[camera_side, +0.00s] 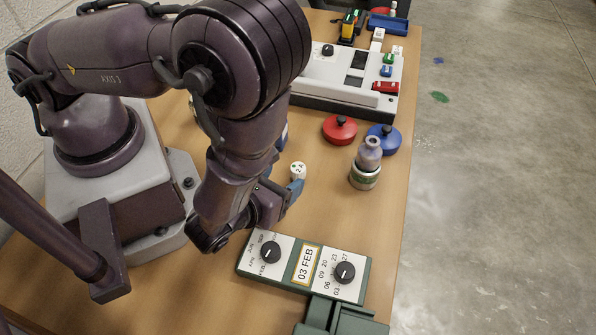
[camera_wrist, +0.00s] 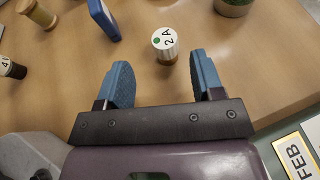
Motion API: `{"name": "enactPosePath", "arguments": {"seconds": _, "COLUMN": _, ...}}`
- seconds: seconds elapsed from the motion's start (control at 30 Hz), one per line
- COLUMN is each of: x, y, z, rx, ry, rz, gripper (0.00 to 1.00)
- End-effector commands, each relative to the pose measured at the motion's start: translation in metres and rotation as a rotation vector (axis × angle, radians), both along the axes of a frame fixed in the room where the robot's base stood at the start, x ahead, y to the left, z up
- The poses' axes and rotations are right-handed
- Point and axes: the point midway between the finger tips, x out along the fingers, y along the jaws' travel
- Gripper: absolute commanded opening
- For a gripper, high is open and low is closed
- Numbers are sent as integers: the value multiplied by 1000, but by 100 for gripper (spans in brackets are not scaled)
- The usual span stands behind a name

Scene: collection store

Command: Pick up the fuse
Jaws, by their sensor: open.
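A fuse with a white top marked 2A and a green dot stands upright on the wooden table, in the wrist view (camera_wrist: 165,41) at top centre and in the side view (camera_side: 298,169) just past my fingertips. My gripper (camera_side: 291,192) is open and low over the table. In the wrist view its blue fingers (camera_wrist: 163,68) are apart with nothing held, and the fuse lines up with the gap, at or just beyond the tips. A second, dark fuse-like piece with a white top marked 4 (camera_wrist: 12,68) stands at the far left.
A wooden spool (camera_wrist: 36,14) and a blue piece (camera_wrist: 103,20) stand left of the fuse. A date board (camera_side: 304,266) lies in front.

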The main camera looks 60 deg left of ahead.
Motion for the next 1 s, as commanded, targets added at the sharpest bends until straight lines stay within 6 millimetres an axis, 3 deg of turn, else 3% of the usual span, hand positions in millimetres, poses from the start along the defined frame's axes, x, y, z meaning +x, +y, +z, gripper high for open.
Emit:
{"name": "enactPosePath", "arguments": {"seconds": 0.27, "x": 21, "y": 10, "z": -8, "rx": 0, "ry": -1, "rz": 2, "gripper": 61}}
{"name": "enactPosePath", "arguments": {"seconds": 0.57, "x": 58, "y": 24, "z": -19, "rx": 1, "ry": 0, "rz": 2, "gripper": 61}}
{"name": "enactPosePath", "arguments": {"seconds": 0.87, "x": 63, "y": 26, "z": -21, "rx": 1, "ry": 1, "rz": 1, "gripper": 61}}
{"name": "enactPosePath", "arguments": {"seconds": 1.0, "x": 63, "y": 26, "z": -20, "rx": 0, "ry": 0, "rz": 1, "gripper": 31}}
